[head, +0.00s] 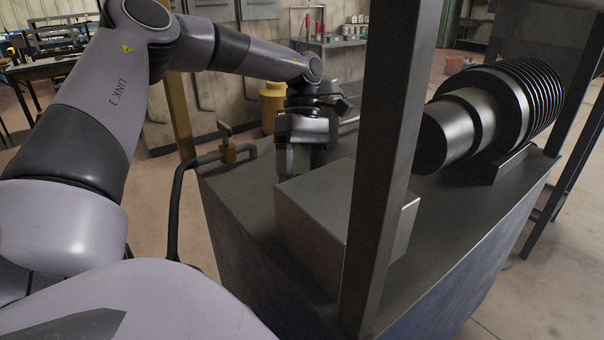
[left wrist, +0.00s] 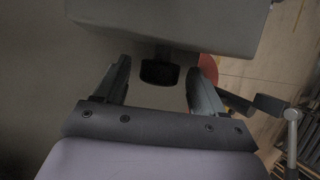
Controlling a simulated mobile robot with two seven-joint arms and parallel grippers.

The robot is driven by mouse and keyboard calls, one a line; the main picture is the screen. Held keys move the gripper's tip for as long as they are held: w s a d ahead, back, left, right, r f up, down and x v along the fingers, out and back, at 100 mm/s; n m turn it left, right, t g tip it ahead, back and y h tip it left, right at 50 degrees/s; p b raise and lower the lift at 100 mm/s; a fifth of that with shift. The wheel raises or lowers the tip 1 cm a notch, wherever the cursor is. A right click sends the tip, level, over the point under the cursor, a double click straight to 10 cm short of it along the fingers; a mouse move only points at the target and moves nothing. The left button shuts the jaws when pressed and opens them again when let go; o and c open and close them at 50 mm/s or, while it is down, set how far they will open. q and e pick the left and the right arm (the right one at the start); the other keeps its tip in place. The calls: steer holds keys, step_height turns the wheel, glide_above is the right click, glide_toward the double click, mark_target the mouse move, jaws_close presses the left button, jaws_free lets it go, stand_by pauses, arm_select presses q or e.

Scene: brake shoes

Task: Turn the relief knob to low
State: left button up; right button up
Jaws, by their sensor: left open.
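A dark, blocky knob (left wrist: 160,73), which looks like the relief knob, sticks out from the underside of a grey housing (left wrist: 165,22) in the left wrist view. My left gripper (left wrist: 164,78) is open, with one finger on each side of the knob. Gaps show on both sides, so the fingers do not appear to touch it. In the head view my left gripper (head: 303,160) is at the far side of a grey metal box (head: 325,200), pointing down. The knob is hidden there, and no setting marks are readable. My right gripper is not in view.
The box sits on a dark metal bench top (head: 250,200). An upright post (head: 385,150) stands in front of it. A finned motor (head: 480,115) lies to the right. A brass valve (head: 227,150) with a pipe is at the left edge. A red disc (left wrist: 209,68) shows beside the right finger.

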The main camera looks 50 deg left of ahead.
arm_select(q)
steer(key=v, duration=0.7)
stand_by(0.4)
